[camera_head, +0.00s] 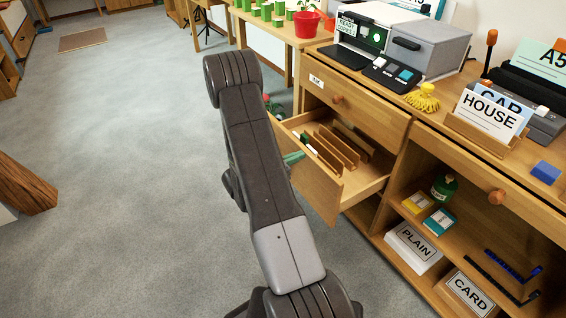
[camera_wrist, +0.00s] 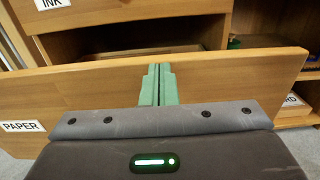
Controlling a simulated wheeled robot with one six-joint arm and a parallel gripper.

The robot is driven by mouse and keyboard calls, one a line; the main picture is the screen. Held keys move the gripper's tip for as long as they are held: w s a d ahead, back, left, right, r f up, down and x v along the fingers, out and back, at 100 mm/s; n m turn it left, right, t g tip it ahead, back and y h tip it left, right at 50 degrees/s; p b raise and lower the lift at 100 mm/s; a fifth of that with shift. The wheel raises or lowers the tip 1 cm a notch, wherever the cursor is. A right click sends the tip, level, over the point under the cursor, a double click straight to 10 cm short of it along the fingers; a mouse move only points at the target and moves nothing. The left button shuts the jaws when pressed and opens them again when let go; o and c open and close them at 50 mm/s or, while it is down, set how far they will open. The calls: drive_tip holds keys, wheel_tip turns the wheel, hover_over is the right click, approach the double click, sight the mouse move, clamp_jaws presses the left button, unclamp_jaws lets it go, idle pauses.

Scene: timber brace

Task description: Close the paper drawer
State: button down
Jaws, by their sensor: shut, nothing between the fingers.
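The paper drawer (camera_head: 322,192) is pulled out of the wooden cabinet in the head view, with several upright wooden dividers (camera_head: 338,148) inside. In the wrist view its front panel (camera_wrist: 240,80) crosses the picture, slightly tilted, with a PAPER label (camera_wrist: 22,126) at the left. My gripper (camera_wrist: 158,72) has its green fingers shut together, with nothing between them. The fingertips overlap the panel's top edge near its middle; whether they touch it I cannot tell. In the head view my gripper (camera_head: 293,158) shows partly behind my arm, at the drawer front. My arm hides part of the drawer.
The INK drawer (camera_head: 355,105) above is shut. Open shelves at the right hold PLAIN (camera_head: 413,247) and CARD (camera_head: 470,293) stacks and a green bottle (camera_head: 444,187). A printer (camera_head: 415,45) and card holder (camera_head: 480,135) stand on top. The grey floor (camera_head: 130,170) at the left is clear.

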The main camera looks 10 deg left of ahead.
drive_tip(key=b+x, duration=0.2)
drive_tip(key=x, duration=2.1)
drive_tip(key=shift+d, duration=0.25)
drive_tip(key=shift+w+r, duration=0.2)
drive_tip(key=p+v, duration=0.1)
drive_tip(key=v, duration=1.3)
drive_tip(key=shift+s+a+f, duration=0.15)
drive_tip(key=shift+s+f, duration=0.05)
drive_tip(key=shift+f, duration=0.05)
drive_tip(key=b+x, duration=0.1)
drive_tip(key=x, duration=1.2)
drive_tip(key=shift+w+d+b, duration=0.2)
drive_tip(key=shift+d+b, duration=0.05)
drive_tip(key=shift+b, duration=0.05)
